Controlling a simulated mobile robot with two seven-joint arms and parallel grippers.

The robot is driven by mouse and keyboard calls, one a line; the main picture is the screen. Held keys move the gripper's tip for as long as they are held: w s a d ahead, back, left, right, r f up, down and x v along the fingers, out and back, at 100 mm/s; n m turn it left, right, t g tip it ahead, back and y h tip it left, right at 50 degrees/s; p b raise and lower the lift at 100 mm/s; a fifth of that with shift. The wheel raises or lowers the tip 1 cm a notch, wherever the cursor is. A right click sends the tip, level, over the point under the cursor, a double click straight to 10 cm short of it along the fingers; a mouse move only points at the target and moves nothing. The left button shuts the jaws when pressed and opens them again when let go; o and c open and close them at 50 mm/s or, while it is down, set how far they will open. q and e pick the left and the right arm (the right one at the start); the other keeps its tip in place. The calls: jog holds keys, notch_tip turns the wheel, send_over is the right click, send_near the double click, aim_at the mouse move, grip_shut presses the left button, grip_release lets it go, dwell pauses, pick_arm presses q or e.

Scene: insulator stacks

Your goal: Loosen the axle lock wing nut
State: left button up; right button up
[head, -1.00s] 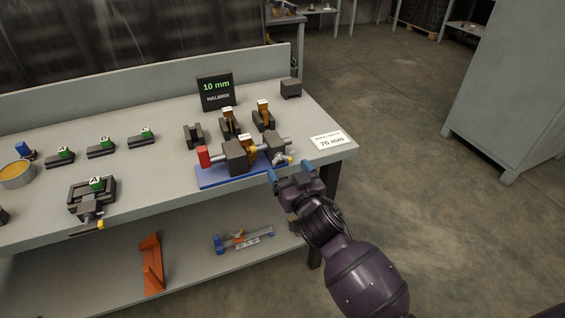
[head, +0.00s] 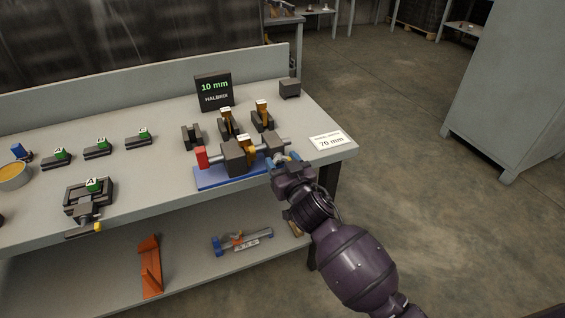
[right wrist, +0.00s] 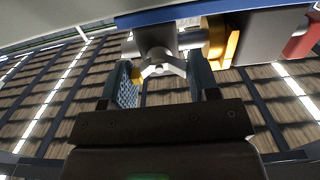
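The axle lock wing nut (right wrist: 160,69) is silver-grey with two spread wings, under a dark grey block (right wrist: 155,36) in the right wrist view. My right gripper (right wrist: 163,85) is open around it, with one blue-grey finger on each side. A gap shows between the right-hand finger and the nut; the left finger is close to a wing, and I cannot tell if they touch. In the head view my right gripper (head: 284,162) is at the right end of the blue-based fixture (head: 232,176) and mostly hides the nut. My left gripper is not in view.
The fixture carries grey blocks, a yellow-orange part (head: 252,154) and a red end piece (head: 202,157). Behind it stand several dark holders and a black "10 mm" sign (head: 214,92). A "70 mm" card (head: 331,140) lies on the table to the right.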

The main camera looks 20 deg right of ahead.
jog(key=shift+c, duration=0.7)
